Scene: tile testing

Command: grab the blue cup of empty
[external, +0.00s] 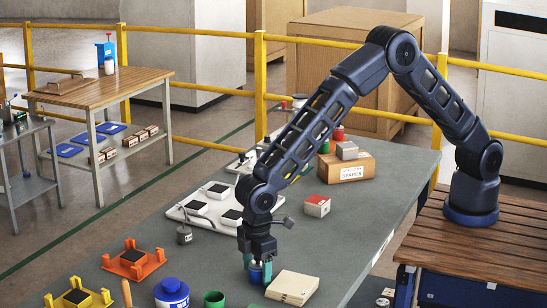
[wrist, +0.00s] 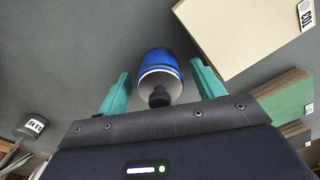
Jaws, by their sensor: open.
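A small blue round object (wrist: 158,62) with a pale band and a dark knob lies between the two teal fingers of my gripper (wrist: 162,86) in the wrist view. A gap shows on both sides of it, so the fingers are apart from it. In the external view my gripper (external: 257,268) points down at the grey table, with the blue object (external: 256,275) partly hidden between its fingers. I cannot tell whether this object is the cup. A larger blue jar (external: 172,294) with a white label stands to the left, and a green cup (external: 214,299) stands between them.
A cream box (external: 292,287) lies close to the right of my gripper. It also shows in the wrist view (wrist: 240,35). Orange (external: 133,262) and yellow (external: 78,298) holders stand at left. A white tray (external: 190,213), dark weight (external: 184,235) and red-and-white block (external: 317,206) are farther back.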

